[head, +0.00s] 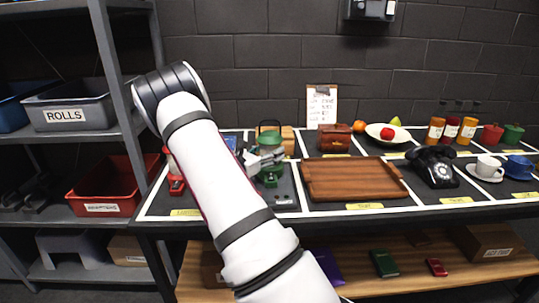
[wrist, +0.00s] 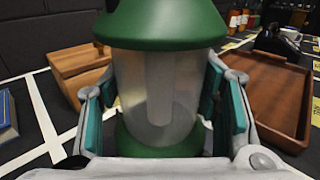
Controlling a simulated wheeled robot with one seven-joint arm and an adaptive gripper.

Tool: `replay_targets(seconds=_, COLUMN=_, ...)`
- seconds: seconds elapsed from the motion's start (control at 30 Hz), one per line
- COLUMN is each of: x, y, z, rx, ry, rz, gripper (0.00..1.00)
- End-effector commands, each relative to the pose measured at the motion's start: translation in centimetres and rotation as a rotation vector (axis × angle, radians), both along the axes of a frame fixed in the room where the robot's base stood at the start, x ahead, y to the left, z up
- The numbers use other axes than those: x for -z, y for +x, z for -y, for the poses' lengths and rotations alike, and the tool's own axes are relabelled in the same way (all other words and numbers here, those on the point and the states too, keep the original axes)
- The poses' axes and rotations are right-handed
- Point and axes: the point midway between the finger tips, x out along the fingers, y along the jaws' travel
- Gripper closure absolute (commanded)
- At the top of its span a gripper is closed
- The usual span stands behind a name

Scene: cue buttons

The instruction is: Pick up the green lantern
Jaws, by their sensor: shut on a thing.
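The green lantern (wrist: 160,85) has a green cap, a clear glass body and a green base. It fills the middle of the wrist view and stands upright. In the head view the lantern (head: 270,139) is on the left part of the black table, partly hidden by my gripper and arm. My gripper (head: 268,160) is shut on the lantern. In the wrist view its fingers (wrist: 160,100) are on both sides of the glass body. I cannot tell whether the lantern's base touches the table.
A wooden tray (head: 352,180) lies just right of the lantern. A red lantern (head: 176,183) stands left of my arm. A black telephone (head: 433,168) is farther right.

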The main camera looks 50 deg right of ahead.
Motion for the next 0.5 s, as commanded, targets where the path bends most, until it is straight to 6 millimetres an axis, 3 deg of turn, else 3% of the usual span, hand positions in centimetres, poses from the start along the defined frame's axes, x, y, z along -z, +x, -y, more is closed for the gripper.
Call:
replay_targets(seconds=0.37, x=-3.9, y=0.0, z=0.0, rx=0.001, ry=-0.003, rz=0.005, gripper=0.94)
replay_targets(seconds=0.5, x=-3.8, y=-2.3, z=-1.5, rx=0.000, ry=-0.002, rz=-0.003, gripper=0.94)
